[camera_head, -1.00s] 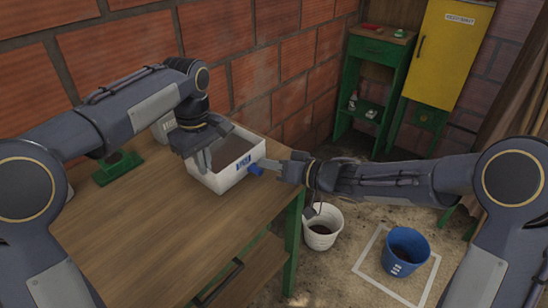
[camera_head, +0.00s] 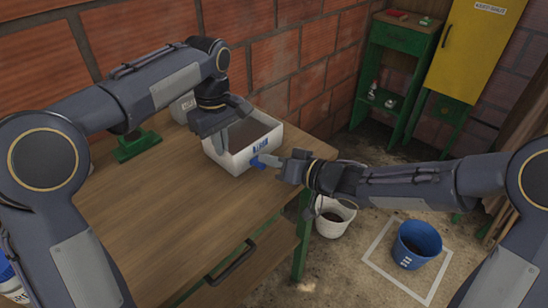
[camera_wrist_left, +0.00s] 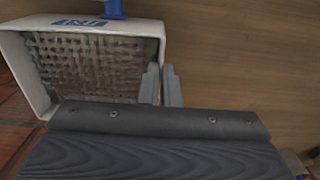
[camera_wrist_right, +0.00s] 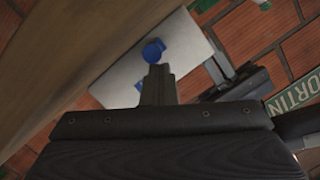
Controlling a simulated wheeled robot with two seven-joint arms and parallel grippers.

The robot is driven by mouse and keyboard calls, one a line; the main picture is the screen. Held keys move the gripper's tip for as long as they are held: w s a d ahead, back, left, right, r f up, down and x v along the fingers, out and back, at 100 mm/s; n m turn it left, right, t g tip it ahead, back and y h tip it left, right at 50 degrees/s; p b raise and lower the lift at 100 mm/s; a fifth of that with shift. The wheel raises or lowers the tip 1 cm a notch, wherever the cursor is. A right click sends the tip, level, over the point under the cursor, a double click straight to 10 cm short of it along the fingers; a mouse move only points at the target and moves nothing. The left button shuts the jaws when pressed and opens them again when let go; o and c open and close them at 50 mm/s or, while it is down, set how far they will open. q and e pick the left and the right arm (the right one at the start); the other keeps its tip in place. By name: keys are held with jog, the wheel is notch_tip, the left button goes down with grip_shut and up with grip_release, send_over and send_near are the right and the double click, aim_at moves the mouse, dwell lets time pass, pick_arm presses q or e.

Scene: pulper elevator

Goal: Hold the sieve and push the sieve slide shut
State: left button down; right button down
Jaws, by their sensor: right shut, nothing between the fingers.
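The sieve (camera_head: 236,163) is a white open box with a blue mark, standing on the wooden table. Its woven mesh floor (camera_wrist_left: 85,65) shows in the left wrist view. My left gripper (camera_head: 221,138) reaches down at the box's left wall. In the left wrist view its fingers (camera_wrist_left: 161,85) sit close on either side of that wall. The slide's blue handle (camera_head: 257,162) sticks out at the front of the box. My right gripper (camera_head: 265,160) is shut and empty, its tips at the blue handle. The right wrist view shows the tips (camera_wrist_right: 156,70) against or just short of the handle (camera_wrist_right: 153,50).
The wooden table (camera_head: 150,215) has free room in front of the box. A green metal base (camera_head: 137,147) stands at its back left, near the brick wall. A white bucket (camera_head: 334,218) and a blue bucket (camera_head: 417,246) stand on the floor to the right.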

jog(key=r, duration=0.1)
jog(key=w+d+r, duration=0.1)
jog(key=w+r, duration=0.1)
jog(key=shift+d+r, duration=0.35)
jog(key=v, duration=1)
jog(key=shift+s+f, duration=0.25)
jog(key=shift+a, duration=0.15)
pick_arm(q)
jog(key=c, duration=1.6)
grip_release()
jog(key=shift+o, duration=0.2)
